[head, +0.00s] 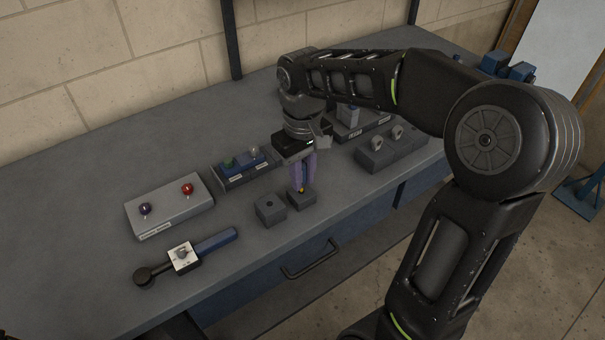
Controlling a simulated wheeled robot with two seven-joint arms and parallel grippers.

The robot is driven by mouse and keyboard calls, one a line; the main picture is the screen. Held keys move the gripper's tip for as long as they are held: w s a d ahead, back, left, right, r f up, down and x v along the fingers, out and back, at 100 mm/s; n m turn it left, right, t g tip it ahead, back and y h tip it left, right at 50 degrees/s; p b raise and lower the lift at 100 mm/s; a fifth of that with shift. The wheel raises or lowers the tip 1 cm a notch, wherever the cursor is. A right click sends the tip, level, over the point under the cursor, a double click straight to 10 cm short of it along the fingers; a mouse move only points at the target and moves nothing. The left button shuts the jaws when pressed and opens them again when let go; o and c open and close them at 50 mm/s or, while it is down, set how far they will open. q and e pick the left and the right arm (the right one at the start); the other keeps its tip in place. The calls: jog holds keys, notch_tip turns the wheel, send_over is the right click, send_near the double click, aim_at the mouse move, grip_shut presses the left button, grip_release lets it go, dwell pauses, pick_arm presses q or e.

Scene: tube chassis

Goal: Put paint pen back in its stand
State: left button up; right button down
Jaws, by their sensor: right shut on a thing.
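My right gripper (304,178) points down over the front part of the bench, its purple fingers shut on the paint pen (301,189). Only a small yellow-orange bit of the pen shows, at the fingertips; the rest is hidden by the fingers and hand. Directly below it is a small dark grey block (302,201), which looks like a stand. The pen's lower end is at or just above this block's top; I cannot tell whether it is in a hole. A similar grey block (270,210) with a dark hole in its top stands just left. My left gripper is not in view.
A grey box with two round knobs (170,207) stands at left, with a dark-handled tool (185,257) in front. A tray with green and blue items (244,168) is behind the gripper's left. Grey blocks with metal pieces (385,150) stand right. The bench's front edge is close.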

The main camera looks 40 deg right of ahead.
aim_at(303, 166)
jog(key=shift+f+b, duration=0.6)
jog(key=shift+f, duration=0.4)
jog(key=c, duration=1.2)
grip_release()
jog(key=shift+c, duration=0.2)
jog(key=shift+r, duration=0.15)
jog(key=shift+r, duration=3.8)
